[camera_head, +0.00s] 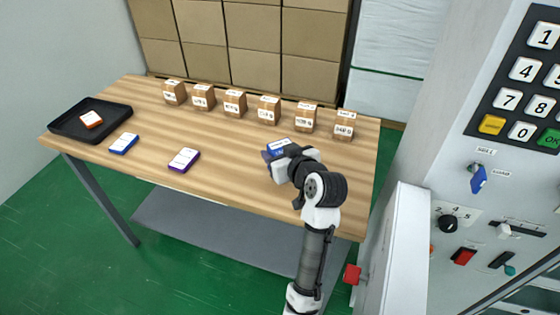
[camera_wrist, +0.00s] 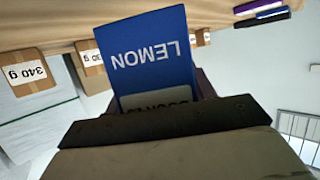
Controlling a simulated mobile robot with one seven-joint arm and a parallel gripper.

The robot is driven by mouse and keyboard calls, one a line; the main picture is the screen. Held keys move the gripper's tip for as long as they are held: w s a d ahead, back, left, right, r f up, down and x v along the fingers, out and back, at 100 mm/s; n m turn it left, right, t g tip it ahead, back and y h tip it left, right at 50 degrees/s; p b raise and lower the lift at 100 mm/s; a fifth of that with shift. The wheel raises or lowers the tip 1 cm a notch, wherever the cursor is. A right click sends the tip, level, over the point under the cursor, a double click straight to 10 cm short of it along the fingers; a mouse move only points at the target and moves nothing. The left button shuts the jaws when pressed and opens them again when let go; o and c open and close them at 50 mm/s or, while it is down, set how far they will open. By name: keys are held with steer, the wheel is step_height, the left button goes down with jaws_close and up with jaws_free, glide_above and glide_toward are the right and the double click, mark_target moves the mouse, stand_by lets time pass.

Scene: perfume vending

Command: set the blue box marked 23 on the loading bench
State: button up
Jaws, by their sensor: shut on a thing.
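A blue box (camera_head: 278,146) is held in my gripper (camera_head: 274,161) over the right part of the wooden bench (camera_head: 235,178). In the wrist view the blue box (camera_wrist: 150,58) reads LEMON, upside down, with a pale label partly hidden by the gripper. My gripper is shut on it. No 23 can be read on it, and I cannot tell whether its underside touches the bench. A second blue box (camera_head: 123,143) with a white label lies on the bench at the left; its marking is too small to read.
A black tray (camera_head: 66,132) with an orange box (camera_head: 91,119) is at the bench's left end. A purple box (camera_head: 184,160) lies front centre. Several brown cartons (camera_head: 235,103) line the back. A grey machine with a keypad (camera_head: 525,80) stands at the right. The bench's middle is clear.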

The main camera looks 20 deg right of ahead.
steer(key=shift+f, duration=1.7)
steer(key=shift+f, duration=0.15)
steer(key=o, duration=1)
steer(key=shift+o, duration=0.2)
